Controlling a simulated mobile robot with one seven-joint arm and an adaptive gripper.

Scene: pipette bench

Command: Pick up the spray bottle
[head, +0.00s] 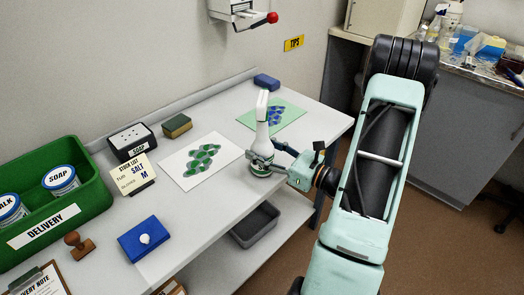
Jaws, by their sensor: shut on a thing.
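The white spray bottle (262,128) stands upright on the grey bench near its right part, with its nozzle head at the top. My gripper (262,163) comes in from the right and is shut on the bottle's lower body. The fingers hide part of the bottle's base, and I cannot tell whether the bottle touches the bench or is slightly lifted.
A white card with green shapes (186,167) lies left of the bottle; a green card (289,111) lies behind. A sponge (177,125), a soap box (130,140), a blue block (266,81) and a green delivery crate (92,196) stand on the bench. A grey bin (255,226) sits below.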

